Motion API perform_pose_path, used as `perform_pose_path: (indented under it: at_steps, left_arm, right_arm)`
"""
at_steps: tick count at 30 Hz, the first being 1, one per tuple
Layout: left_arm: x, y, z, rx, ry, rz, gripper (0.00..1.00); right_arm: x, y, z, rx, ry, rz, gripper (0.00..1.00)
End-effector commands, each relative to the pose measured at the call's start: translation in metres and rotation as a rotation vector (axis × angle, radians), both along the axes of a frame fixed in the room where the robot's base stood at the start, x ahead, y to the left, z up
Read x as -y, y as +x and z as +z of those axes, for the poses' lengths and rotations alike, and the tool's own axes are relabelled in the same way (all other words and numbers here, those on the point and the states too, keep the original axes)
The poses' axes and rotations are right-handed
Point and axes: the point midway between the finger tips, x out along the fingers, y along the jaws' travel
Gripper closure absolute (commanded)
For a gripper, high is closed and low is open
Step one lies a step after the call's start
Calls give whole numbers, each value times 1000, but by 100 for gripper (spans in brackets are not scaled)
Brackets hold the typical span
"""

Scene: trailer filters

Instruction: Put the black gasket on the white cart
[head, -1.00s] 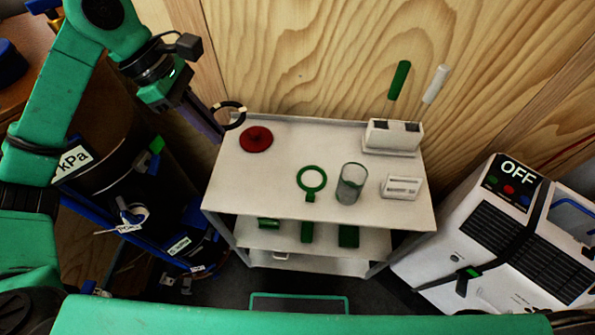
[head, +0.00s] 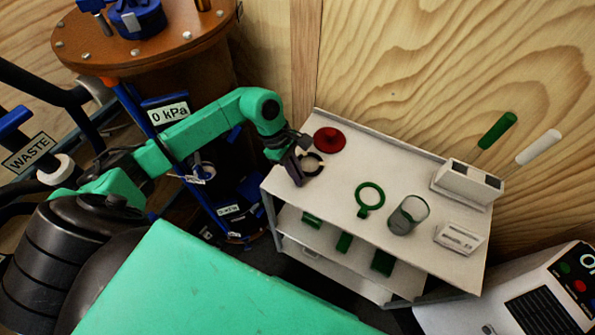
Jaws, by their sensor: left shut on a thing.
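The black gasket (head: 321,157) is a dark ring with lighter marks, near the left end of the white cart (head: 335,197). My left gripper (head: 304,166) is shut on the gasket's left side. The ring appears over the cart's top, just below the red disc; I cannot tell whether it touches the surface. The gripper hides part of the ring. My right gripper is out of view.
The cart top holds a red disc (head: 329,139), a green ring (head: 370,196), a glass cylinder (head: 408,215), a small white box (head: 458,237) and a white holder (head: 467,183) with green and white handles. A brown tank (head: 150,45) stands left. Bare top lies between gasket and green ring.

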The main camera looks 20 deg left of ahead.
Motion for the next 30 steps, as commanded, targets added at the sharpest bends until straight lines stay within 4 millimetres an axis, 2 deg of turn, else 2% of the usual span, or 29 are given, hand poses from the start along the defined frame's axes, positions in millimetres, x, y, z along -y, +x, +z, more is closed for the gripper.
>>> perform_pose_path:
  at_steps: [9,12,20,23,30]
  left_arm:
    - [0,0,-6,2,0,0,100]
    - [0,0,-4,2,0,0,62]
    - [0,0,-4,2,0,1,62]
    - [0,1,2,2,0,1,62]
    - [-20,3,48,4,3,2,62]
  right_arm:
    - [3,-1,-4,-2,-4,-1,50]
    - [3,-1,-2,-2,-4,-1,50]
    - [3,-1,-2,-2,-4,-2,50]
    - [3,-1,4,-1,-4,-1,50]
    - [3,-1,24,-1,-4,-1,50]
